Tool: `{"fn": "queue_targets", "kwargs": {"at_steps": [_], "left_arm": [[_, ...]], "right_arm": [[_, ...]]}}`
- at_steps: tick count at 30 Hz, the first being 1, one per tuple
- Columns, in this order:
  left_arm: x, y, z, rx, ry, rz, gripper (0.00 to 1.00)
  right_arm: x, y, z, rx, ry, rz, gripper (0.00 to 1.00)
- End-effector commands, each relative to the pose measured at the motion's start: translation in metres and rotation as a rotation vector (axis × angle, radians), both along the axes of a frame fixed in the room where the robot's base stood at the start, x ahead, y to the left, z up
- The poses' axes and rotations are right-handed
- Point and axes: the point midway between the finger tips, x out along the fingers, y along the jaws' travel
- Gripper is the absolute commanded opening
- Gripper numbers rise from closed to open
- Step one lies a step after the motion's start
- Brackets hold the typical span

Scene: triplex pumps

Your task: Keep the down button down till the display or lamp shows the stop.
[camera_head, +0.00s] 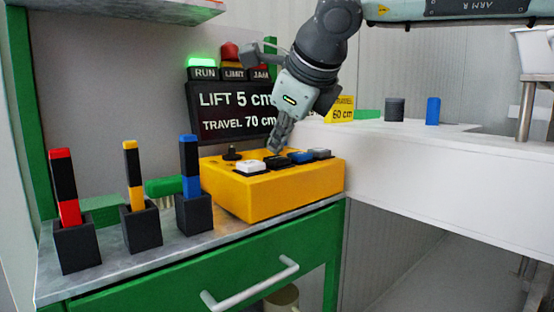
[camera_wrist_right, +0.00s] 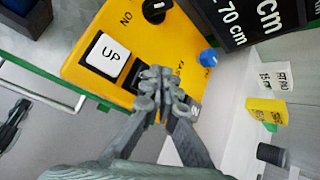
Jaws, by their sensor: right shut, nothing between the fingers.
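The yellow control box (camera_head: 262,192) stands on the bench, with a white button (camera_head: 250,167) marked UP in the right wrist view (camera_wrist_right: 108,56). A black button (camera_head: 277,161) lies beside it, taken as the down button; its label is hidden by my fingers. My right gripper (camera_head: 276,147) is shut and empty, its fingertips pointing down at the black button. Contact cannot be told for sure. In the right wrist view the fingertips (camera_wrist_right: 160,88) cover the area next to UP. The display (camera_head: 236,112) reads LIFT 5 cm, TRAVEL 70 cm. The green RUN lamp (camera_head: 202,62) is lit. My left gripper is not in view.
A black knob (camera_head: 232,152) stands behind the UP button. Several coloured bars in black holders, one red (camera_head: 61,172), stand left. A white surface (camera_head: 430,165) extends right.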

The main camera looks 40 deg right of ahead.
Motion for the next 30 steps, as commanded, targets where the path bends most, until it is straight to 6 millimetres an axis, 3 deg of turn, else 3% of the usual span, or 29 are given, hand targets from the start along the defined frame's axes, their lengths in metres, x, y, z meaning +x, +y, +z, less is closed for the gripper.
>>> {"fn": "queue_targets", "kwargs": {"at_steps": [30], "left_arm": [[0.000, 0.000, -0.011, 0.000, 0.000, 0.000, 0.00]], "right_arm": [[0.000, 0.000, -0.009, 0.000, 0.001, -0.001, 0.00]]}}
